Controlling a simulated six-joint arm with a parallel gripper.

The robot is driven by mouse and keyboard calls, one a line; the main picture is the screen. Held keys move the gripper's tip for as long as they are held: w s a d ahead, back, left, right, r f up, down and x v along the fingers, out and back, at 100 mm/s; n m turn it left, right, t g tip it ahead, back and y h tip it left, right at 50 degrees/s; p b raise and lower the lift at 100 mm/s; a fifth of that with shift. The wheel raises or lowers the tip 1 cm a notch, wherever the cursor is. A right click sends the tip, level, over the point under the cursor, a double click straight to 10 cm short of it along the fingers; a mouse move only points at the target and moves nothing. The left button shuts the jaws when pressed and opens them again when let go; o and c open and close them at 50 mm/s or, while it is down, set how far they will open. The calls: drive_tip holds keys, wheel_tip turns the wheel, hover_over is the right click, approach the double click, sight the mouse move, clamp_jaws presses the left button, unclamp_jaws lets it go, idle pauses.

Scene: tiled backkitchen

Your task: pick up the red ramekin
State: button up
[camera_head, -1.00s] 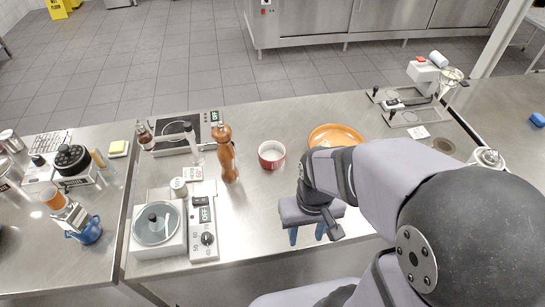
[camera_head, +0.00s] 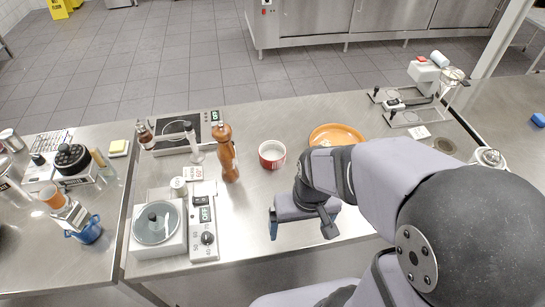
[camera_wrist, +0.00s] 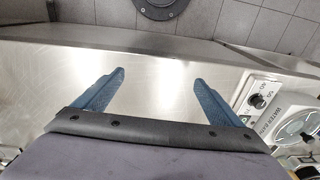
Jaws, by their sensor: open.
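The red ramekin (camera_head: 272,154), red outside with a white inside, stands upright on the steel counter in the head view. My gripper (camera_head: 273,223) is nearer the counter's front edge, below the ramekin in the picture and apart from it. In the wrist view my gripper (camera_wrist: 158,82) shows two blue fingers spread wide with nothing between them. The ramekin does not show in the wrist view.
A wooden pepper mill (camera_head: 225,153) stands left of the ramekin. An orange plate (camera_head: 336,133) lies to its right, partly behind my arm. Bare counter (camera_head: 258,118) lies behind the ramekin.

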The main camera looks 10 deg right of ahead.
drive_tip(key=w+a+t, duration=0.1)
drive_tip(key=w, duration=0.2)
drive_tip(key=w+a+m+t+y+b, duration=0.1)
drive_tip(key=w+a+t, duration=0.1)
drive_tip(key=w, duration=0.2)
drive_tip(key=w+a+t+b, duration=0.1)
drive_tip(key=w, duration=0.2)
drive_tip(key=shift+w+a+r+t, duration=0.3)
drive_tip(key=shift+w+a, duration=0.05)
drive_tip(key=shift+a, duration=0.05)
drive_tip(key=w+d+r+m+t+h+b, duration=0.2)
drive_tip(key=w+t+h+b, duration=0.15)
drive_tip(key=w+b, duration=0.3)
drive_tip(key=w+d+r+m+t+h+b, duration=0.1)
drive_tip(key=w+d+m+t+h+b, duration=0.2)
drive_tip(key=w+t+b, duration=0.3)
drive_tip(key=g+b, duration=0.2)
drive_tip(key=b, duration=0.3)
approach(275, 147)
drive_tip(key=shift+s+r+n+h, duration=0.25)
drive_tip(key=shift+s+r+n, duration=0.15)
drive_tip(key=shift+r, duration=0.15)
drive_tip(key=shift+a+f+g, duration=0.35)
drive_tip(key=shift+a+f, duration=0.05)
drive_tip(key=shift+b+x, duration=0.5)
drive_tip(key=shift+x, duration=3.15)
drive_tip(key=shift+w+r, duration=0.1)
drive_tip(key=shift+r, duration=0.1)
